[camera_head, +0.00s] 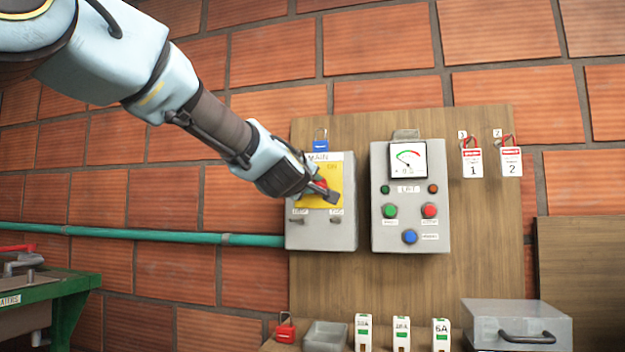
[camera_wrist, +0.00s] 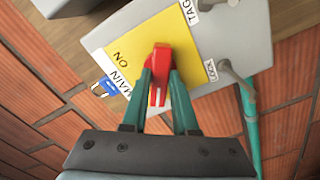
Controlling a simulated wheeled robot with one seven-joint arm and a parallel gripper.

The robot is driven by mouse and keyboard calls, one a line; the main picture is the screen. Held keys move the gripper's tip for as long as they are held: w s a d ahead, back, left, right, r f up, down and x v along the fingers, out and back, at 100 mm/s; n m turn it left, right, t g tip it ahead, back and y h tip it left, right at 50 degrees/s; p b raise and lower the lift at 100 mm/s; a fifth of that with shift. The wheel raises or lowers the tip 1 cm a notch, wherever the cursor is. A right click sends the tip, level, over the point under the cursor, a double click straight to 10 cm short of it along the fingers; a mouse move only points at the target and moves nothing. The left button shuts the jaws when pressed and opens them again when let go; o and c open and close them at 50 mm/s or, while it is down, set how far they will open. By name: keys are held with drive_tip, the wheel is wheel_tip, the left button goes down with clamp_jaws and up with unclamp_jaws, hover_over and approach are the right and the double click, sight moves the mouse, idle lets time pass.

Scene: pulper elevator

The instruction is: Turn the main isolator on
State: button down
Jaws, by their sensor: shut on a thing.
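The main isolator (camera_head: 309,236) is a grey box on the wooden board, labelled MAIN, with a yellow plate (camera_head: 345,179) marked ON near its top right. Its red handle (camera_head: 321,184) sits on the yellow plate and is mostly covered by my gripper (camera_head: 327,191) in the head view. In the wrist view, the red handle (camera_wrist: 163,60) stands between the two green fingers of my gripper (camera_wrist: 163,80), which are shut on its sides. The ON mark lies to the left of the handle there. The handle's exact angle is hard to tell.
A blue padlock (camera_head: 321,145) hangs above the isolator. A green pipe (camera_head: 150,236) enters from the left. A shelf below holds a red padlock (camera_head: 286,330), breakers and a grey box.

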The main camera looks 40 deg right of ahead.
drive_tip(key=m+p, duration=0.2)
drive_tip(key=m, duration=0.3)
drive_tip(key=shift+r+m, duration=0.1)
drive_tip(key=shift+m, duration=0.2)
drive_tip(key=m+p, duration=0.2)
drive_tip(key=m, duration=0.3)
drive_tip(key=shift+m, duration=0.3)
drive_tip(key=c, duration=0.7)
unclamp_jaws()
drive_tip(key=b+v, duration=0.3)
drive_tip(key=v, duration=0.7)
drive_tip(key=shift+s+a, duration=0.15)
drive_tip(key=shift+a, duration=0.2)
